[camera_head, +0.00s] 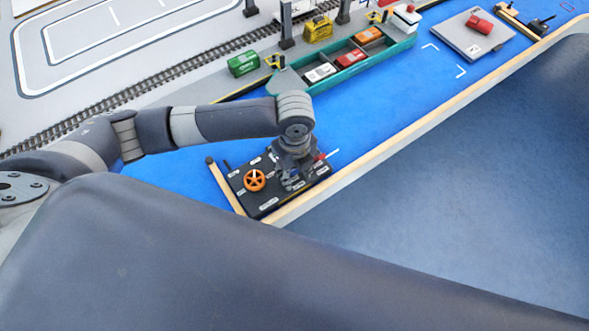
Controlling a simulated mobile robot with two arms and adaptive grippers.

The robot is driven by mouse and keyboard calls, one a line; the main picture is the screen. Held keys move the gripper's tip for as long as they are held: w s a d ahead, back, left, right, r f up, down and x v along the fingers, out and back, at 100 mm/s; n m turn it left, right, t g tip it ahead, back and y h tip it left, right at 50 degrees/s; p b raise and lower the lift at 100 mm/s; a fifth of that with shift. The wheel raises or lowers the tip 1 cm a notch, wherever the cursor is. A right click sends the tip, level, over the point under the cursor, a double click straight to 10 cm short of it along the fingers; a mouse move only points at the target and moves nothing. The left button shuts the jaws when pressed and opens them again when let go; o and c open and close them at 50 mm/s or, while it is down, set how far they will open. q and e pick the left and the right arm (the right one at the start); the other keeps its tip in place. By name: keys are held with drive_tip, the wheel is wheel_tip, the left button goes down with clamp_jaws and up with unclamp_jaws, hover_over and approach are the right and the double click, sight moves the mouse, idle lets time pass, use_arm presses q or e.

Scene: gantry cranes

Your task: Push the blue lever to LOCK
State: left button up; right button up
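A black control panel (264,203) with small white labels lies at the near edge of the blue surface. An orange wheel (255,180) sits on its left part, and a small red part (321,156) shows at its right side. My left gripper (288,181) points down over the middle-right of the panel, close to its top. Its fingers are too small and dark to tell open from shut. I cannot make out the blue lever; the gripper covers that part of the panel. My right gripper is not in view.
A wooden rail (400,140) edges the blue surface. Behind the panel stands a teal ship (405,43) with toy cars. A green container (243,63) and a yellow one (319,28) stand near the rail track (165,78). A grey platform (472,38) holds a red car. Blue surface right of the panel is clear.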

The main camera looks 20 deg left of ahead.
use_arm(q)
clamp_jaws()
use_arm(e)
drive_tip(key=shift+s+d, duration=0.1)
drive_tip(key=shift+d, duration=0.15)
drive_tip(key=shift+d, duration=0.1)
